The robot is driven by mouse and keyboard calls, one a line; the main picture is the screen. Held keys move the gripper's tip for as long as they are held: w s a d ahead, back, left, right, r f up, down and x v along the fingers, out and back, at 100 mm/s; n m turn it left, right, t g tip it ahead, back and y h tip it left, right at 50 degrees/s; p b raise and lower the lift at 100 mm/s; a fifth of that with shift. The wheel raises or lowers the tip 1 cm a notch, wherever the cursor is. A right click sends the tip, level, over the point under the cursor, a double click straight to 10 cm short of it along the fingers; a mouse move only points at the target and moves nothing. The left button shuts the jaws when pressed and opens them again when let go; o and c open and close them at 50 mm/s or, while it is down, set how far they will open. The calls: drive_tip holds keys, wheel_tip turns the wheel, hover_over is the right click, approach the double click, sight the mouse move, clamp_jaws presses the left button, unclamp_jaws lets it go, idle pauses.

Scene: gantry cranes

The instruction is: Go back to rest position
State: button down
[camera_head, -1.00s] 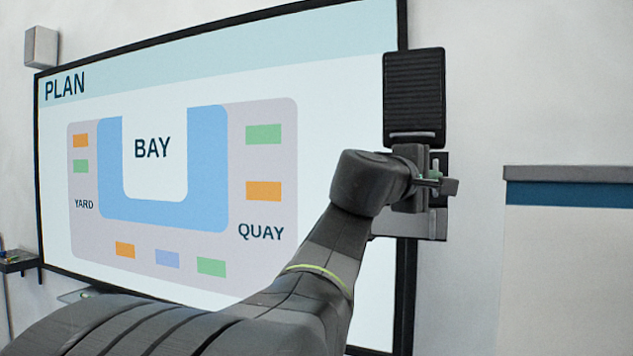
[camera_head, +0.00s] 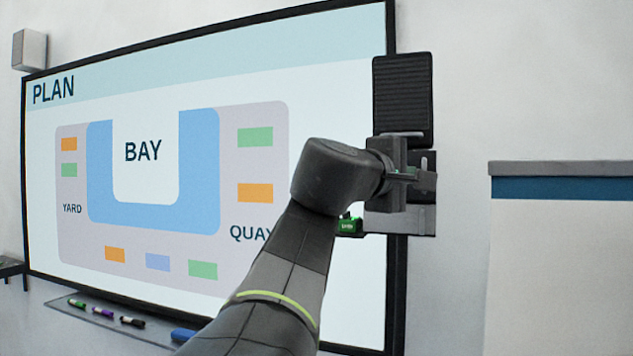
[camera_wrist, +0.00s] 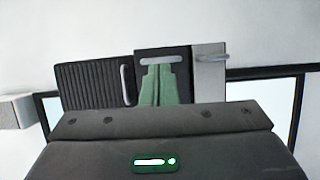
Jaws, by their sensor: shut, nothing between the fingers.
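My gripper (camera_head: 408,174) is at the end of my raised dark arm, at the right edge of the whiteboard (camera_head: 330,60). In the wrist view its green fingers (camera_wrist: 159,84) are together with nothing between them. They overlap a dark panel with a pale handle (camera_wrist: 162,60). I cannot tell whether they touch it. A black ribbed panel (camera_head: 402,95) and a grey panel (camera_head: 415,218) flank it. My arm hides part of the board and the grey panel.
Several markers lie on the tray (camera_head: 98,318) under the board, with a blue item (camera_head: 183,334). A cabinet with a grey top (camera_head: 560,168) stands at right. Bare wall lies between.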

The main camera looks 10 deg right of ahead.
drive_tip(key=v, duration=0.3)
drive_tip(key=s+b+v, duration=0.1)
drive_tip(key=v, duration=0.1)
drive_tip(key=shift+s+d+r, duration=0.1)
drive_tip(key=shift+s, duration=0.1)
drive_tip(key=shift+w+d, duration=0.15)
drive_tip(key=w+a+p+x, duration=0.1)
drive_tip(key=w+p+x, duration=0.1)
drive_tip(key=x, duration=1.1)
drive_tip(key=shift+w+a+p, duration=0.2)
drive_tip(key=shift+a+p, duration=0.1)
drive_tip(key=shift+p, duration=0.3)
